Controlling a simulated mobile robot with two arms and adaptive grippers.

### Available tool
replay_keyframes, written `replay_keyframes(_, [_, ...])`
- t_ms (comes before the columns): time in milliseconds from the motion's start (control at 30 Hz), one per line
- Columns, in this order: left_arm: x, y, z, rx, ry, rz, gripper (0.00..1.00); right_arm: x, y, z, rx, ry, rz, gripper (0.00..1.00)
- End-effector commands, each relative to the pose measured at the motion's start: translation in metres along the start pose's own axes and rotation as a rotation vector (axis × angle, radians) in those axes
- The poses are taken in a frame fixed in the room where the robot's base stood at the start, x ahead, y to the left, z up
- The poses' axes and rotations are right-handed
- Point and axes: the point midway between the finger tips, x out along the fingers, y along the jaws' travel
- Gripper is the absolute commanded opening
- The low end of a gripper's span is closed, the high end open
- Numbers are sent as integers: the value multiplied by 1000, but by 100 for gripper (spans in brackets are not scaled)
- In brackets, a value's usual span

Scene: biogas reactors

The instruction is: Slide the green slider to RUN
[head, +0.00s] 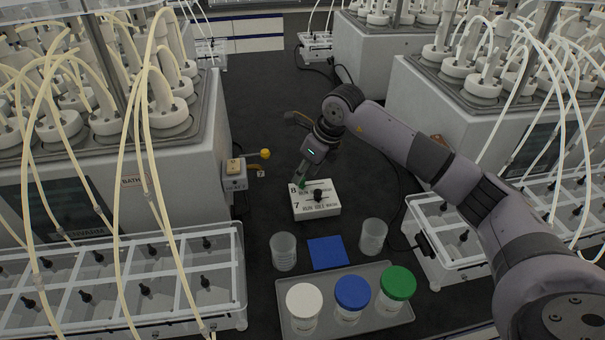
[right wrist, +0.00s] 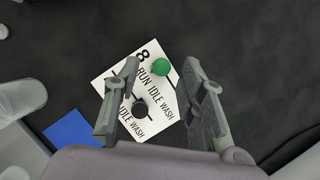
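A white slider box (head: 316,208) stands on the dark bench, marked 8 and 7, with two rows of RUN, IDLE and WASH. The green slider knob (right wrist: 160,67) is on the row marked 8, and appears to sit beside the word RUN. It shows small in the head view (head: 301,184). The black knob (right wrist: 139,109) is on the other row, near IDLE. My right gripper (right wrist: 161,65) is open above the box, with the green knob between its fingertips and a visible gap on each side. My left gripper is not in view.
A blue square (head: 328,252) lies between two clear cups (head: 284,251) (head: 374,237) in front of the box. A grey tray (head: 385,318) holds jars with white, blue and green lids. Reactor units with hoses flank the bench. A yellow-knobbed valve (head: 265,154) is left.

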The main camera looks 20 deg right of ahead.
Motion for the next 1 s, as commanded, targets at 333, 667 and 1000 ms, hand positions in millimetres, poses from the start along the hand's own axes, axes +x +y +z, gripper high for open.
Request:
replay_keyframes(333, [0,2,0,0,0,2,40,-74,-1,1,-1,-4,-3,38])
replay_keyframes(667, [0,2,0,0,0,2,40,-100,0,0,-1,-1,0,38])
replay_keyframes(1000, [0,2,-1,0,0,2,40,-100,0,0,-1,-1,0,38])
